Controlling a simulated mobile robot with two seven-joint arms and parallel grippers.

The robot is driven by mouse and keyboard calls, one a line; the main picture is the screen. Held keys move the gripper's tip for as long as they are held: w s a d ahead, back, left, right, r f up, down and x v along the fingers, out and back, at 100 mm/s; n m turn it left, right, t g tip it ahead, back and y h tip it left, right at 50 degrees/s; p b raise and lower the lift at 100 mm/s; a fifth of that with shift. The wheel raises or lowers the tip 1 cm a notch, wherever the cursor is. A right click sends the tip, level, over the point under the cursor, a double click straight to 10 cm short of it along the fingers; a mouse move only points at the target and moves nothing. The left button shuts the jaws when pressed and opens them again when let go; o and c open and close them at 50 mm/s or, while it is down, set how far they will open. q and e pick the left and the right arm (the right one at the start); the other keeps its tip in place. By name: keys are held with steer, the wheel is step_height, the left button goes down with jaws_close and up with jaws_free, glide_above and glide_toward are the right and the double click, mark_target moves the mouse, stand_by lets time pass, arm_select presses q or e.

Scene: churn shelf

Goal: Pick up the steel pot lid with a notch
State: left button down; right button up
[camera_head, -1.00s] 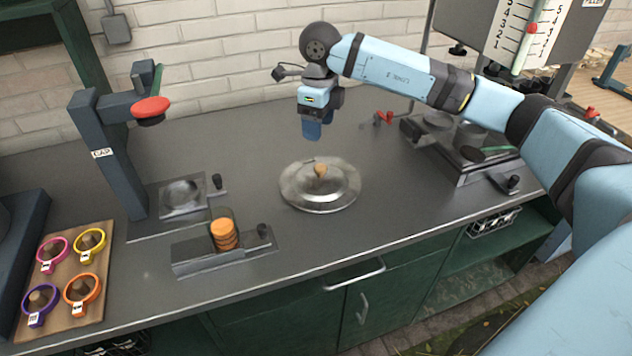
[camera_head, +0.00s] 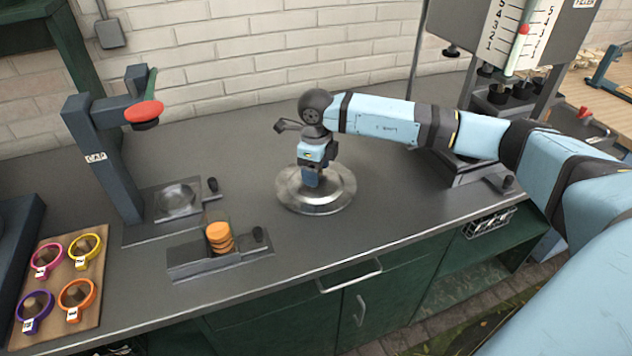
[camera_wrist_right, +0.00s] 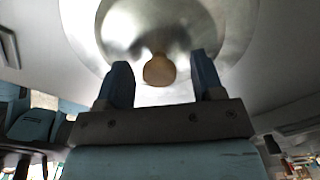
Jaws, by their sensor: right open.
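The steel pot lid (camera_head: 330,203) lies flat on the dark counter, a round shiny disc. Its wooden knob is hidden behind my gripper in the head view but shows in the right wrist view as a round brown knob (camera_wrist_right: 159,70). I cannot make out a notch in the rim. My right gripper (camera_head: 311,180) points down over the middle of the lid. In the right wrist view its two blue fingers (camera_wrist_right: 160,82) are apart, with the knob between or just beyond their tips. Nothing is gripped. My left gripper is not in view.
A press stand with a red disc (camera_head: 144,111) stands left. In front of it is a metal fixture (camera_head: 190,262) with orange discs (camera_head: 219,237). A wooden board (camera_head: 88,306) with coloured rings lies far left. A metal device (camera_head: 470,168) stands right. The counter around the lid is clear.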

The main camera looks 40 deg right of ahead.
steer(key=shift+f, duration=0.5)
steer(key=c, duration=1)
steer(key=shift+r, duration=0.1)
steer(key=shift+c, duration=0.6)
steer(key=shift+r, duration=0.1)
